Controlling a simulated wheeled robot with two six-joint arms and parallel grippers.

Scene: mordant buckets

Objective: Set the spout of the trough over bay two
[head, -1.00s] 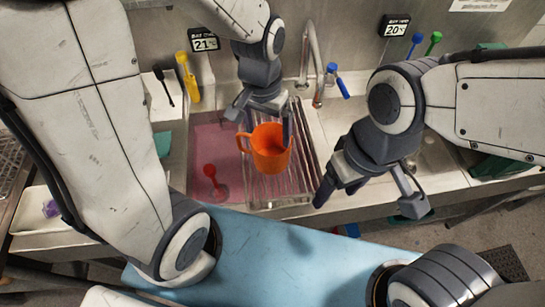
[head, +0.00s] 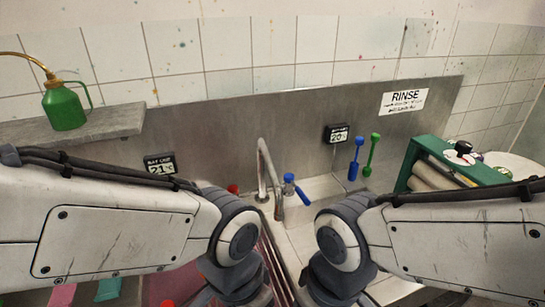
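The trough's metal spout (head: 264,170) rises in front of the steel back panel and bends down toward the viewer. Its outlet end is near the middle, between my two wrists, and I cannot tell which bay is under it. A blue tap handle (head: 297,190) is right of the spout, and a red one (head: 233,188) is left of it. The trough (head: 318,188) is pale and mostly hidden by my arms. My left and right arms end at the bottom edge. The fingertips are cut off or hidden, so their opening cannot be judged.
Two small displays hang on the back panel, left (head: 160,165) reading 21 and right (head: 338,133) reading 20. Blue (head: 355,160) and green (head: 372,155) utensils hang beside the right one. A green roller device (head: 440,178) stands right. A green can (head: 66,108) sits on a ledge.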

